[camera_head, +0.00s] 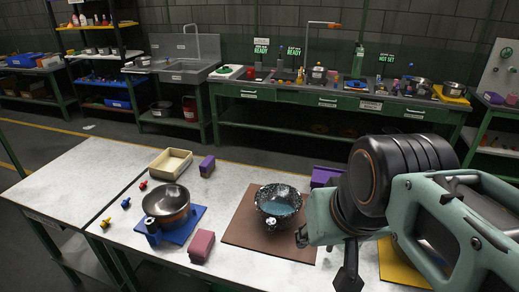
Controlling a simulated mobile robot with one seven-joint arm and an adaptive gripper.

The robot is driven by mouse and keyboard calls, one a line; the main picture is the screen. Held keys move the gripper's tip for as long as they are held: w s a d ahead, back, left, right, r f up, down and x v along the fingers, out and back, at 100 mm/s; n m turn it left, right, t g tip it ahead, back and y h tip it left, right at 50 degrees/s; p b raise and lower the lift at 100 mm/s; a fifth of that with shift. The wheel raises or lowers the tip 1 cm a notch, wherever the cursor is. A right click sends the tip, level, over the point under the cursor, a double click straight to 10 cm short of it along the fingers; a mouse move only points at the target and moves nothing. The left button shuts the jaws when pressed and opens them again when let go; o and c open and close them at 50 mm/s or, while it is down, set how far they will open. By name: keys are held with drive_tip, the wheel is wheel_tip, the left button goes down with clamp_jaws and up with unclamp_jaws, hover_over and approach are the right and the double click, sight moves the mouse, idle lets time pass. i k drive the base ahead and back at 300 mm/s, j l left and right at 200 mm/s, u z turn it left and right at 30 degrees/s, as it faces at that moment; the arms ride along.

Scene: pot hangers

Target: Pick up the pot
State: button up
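Two pots stand on the table. My gripper (325,258) is at the right of the speckled pot, apart from both pots. Its fingers look spread, with nothing seen between them. My arm hides the table's right part.
A cream tray (170,163), a purple block (207,166) and a pink block (202,245) lie around the pots. Several small coloured pieces lie at the left. A yellow mat (396,265) shows under my arm. The table's left end is clear.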

sight(278, 206)
drive_tip(key=z, duration=1.45)
drive_tip(key=u, duration=1.45)
drive_tip(key=z, duration=1.05)
drive_tip(key=i+j+u, duration=0.1)
drive_tip(key=u, duration=0.25)
drive_tip(key=i+j+u, duration=0.1)
drive_tip(key=j+u, duration=0.2)
drive_tip(key=i+j+u, duration=0.1)
drive_tip(key=u, duration=0.25)
